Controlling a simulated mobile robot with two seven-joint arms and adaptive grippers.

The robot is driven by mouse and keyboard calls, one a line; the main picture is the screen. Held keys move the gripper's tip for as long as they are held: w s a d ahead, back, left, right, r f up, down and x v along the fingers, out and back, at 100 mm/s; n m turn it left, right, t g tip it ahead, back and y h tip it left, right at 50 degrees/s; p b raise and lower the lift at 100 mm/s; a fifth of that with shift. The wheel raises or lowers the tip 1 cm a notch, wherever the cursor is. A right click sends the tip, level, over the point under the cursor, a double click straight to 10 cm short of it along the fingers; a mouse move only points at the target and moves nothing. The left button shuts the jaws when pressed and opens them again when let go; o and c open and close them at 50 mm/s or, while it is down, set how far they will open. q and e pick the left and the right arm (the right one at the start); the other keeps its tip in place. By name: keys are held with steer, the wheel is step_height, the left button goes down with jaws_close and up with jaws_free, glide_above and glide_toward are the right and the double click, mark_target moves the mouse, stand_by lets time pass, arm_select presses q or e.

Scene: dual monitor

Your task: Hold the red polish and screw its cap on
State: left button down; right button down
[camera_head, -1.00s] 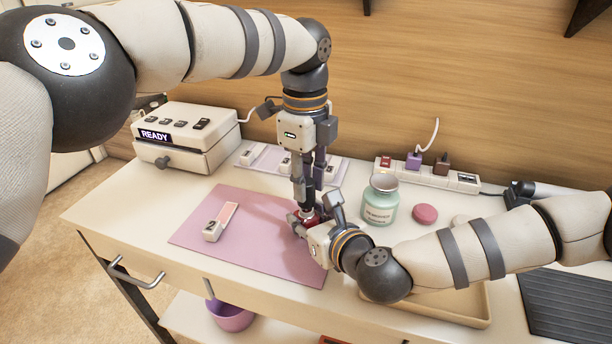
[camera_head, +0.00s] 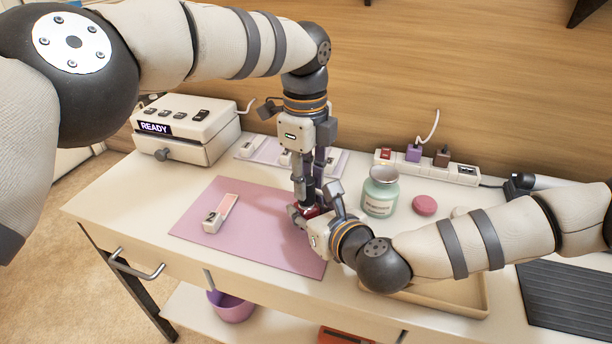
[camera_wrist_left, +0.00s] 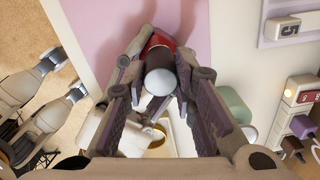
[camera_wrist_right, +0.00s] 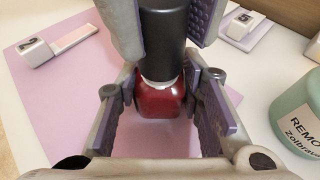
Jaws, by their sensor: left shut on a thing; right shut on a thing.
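The red polish (camera_wrist_right: 162,102) is a small bottle of dark red, upright over the pink mat (camera_head: 215,249). Its black cap (camera_wrist_right: 162,42) sits upright on top of the bottle neck, with a thin pale band of neck showing between them. My right gripper (camera_head: 308,216) comes in low from the right and is shut on the red bottle. My left gripper (camera_head: 312,196) points straight down from above and is shut on the cap. In the left wrist view the cap's light round top (camera_wrist_left: 160,82) shows between the fingers, with red glass behind it.
A numbered holder with a pink swatch (camera_head: 221,212) lies on the mat's left. A green remover jar (camera_head: 380,192) and a pink round pad (camera_head: 424,205) stand to the right. A white READY machine (camera_head: 185,133) and a power strip (camera_head: 428,166) are at the back. A beige tray (camera_head: 440,298) is under my right arm.

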arm_select(q)
steer(key=shift+f, duration=0.3)
steer(key=m, duration=1.7)
steer(key=c, duration=1.3)
jaws_free()
